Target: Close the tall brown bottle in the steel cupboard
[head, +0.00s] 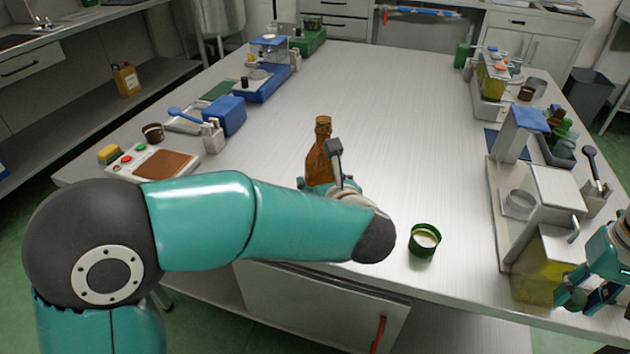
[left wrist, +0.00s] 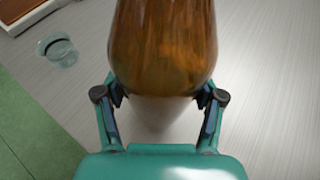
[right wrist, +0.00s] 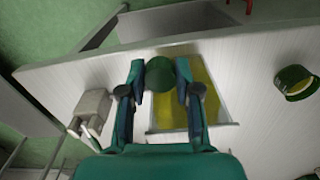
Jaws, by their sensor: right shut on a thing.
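The tall brown bottle (head: 319,160) stands upright on the steel bench, not in a cupboard; no cap shows on its neck. Its lower body fills the top of the left wrist view (left wrist: 162,45). My left gripper (left wrist: 160,95) has a finger against each side of the bottle near its base. In the head view my own arm hides most of that gripper. My right gripper (right wrist: 160,72) is shut on a small dark green round cap (right wrist: 160,75). In the head view the right gripper (head: 585,290) is at the right edge, by the bench's front right corner.
A green round tub (head: 425,240) with pale contents stands right of the bottle. A press-like device (head: 550,190) and a yellow container (head: 540,268) stand at the right. A control box (head: 152,163) and blue devices line the left. The middle of the bench is clear.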

